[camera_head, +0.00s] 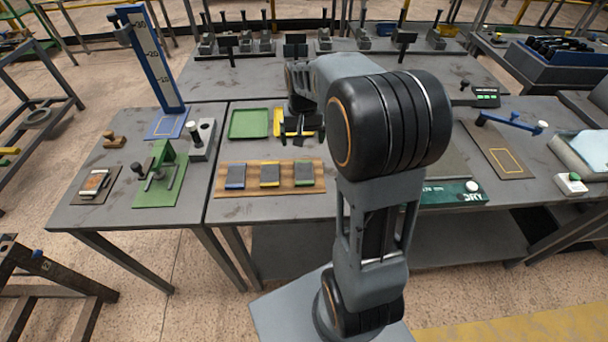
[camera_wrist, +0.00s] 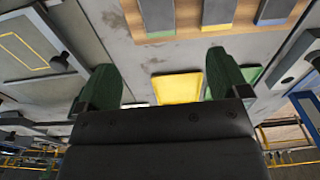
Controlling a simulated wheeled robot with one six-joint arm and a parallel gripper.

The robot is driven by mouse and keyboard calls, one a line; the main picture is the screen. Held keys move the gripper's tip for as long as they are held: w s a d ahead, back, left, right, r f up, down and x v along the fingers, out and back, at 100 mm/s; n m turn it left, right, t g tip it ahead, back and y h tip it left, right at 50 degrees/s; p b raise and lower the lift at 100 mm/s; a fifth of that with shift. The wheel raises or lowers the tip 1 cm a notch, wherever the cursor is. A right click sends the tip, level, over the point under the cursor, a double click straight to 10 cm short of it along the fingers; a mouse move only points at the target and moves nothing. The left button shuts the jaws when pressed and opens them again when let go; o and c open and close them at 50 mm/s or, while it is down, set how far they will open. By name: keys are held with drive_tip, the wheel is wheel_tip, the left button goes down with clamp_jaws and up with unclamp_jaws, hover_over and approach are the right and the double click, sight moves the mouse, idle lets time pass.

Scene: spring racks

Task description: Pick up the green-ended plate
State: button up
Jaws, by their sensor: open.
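The green-ended plate (camera_head: 304,172) is a dark grey plate with a green edge. It lies rightmost on a wooden board (camera_head: 213,183), beside the yellow-ended plate (camera_head: 270,174) and the blue-ended plate (camera_head: 236,176). In the wrist view the green-ended plate (camera_wrist: 157,16) is at the top, with its green end toward my gripper. My gripper (camera_wrist: 160,60) is open and empty, its two dark green fingers wide apart. In the head view my gripper (camera_head: 297,130) hangs over the yellow tray (camera_head: 311,133), behind the board, and hides part of that tray.
A green tray (camera_head: 248,124) lies left of the yellow tray. A green clamp fixture (camera_head: 160,180) and a tall blue scale (camera_head: 152,60) stand on the left table. A green-fronted box (camera_head: 448,192) is right of my arm. Bare table surrounds the trays.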

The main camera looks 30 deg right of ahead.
drive_tip(key=w+d+f, duration=0.1)
drive_tip(key=f, duration=0.1)
hover_over(304, 171)
drive_tip(key=shift+m, duration=0.3)
wheel_tip(304, 171, down, 8)
drive_tip(key=shift+r, duration=0.2)
drive_tip(key=shift+f+p, duration=0.65)
drive_tip(key=shift+f, duration=2.35)
drive_tip(key=c, duration=1.5)
